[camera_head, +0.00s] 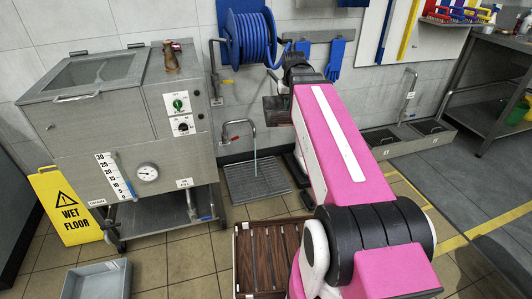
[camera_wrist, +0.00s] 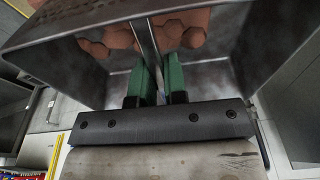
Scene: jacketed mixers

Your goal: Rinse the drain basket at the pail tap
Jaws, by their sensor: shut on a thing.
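The drain basket, a grey metal box, fills much of the wrist view (camera_wrist: 85,75). Reddish-brown lumps (camera_wrist: 120,38) lie in it. My gripper (camera_wrist: 155,80) has its green fingers shut on a thin upright metal strip of the basket. In the head view a dark box that looks like the basket (camera_head: 277,111) hangs below my wrist; the fingers are hidden there. The pail tap (camera_head: 244,124), with a red lever, is on the wall just left of it. A thin pale vertical line, seemingly water, runs from its spout to a floor grate (camera_head: 250,186). The basket appears beside this line.
A steel jacketed mixer (camera_head: 120,130) stands at left, with a yellow wet-floor sign (camera_head: 66,205) beside it. A grey tray (camera_head: 97,281) and brown slatted crate (camera_head: 270,255) are on the floor. A blue hose reel (camera_head: 250,38) hangs above the tap.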

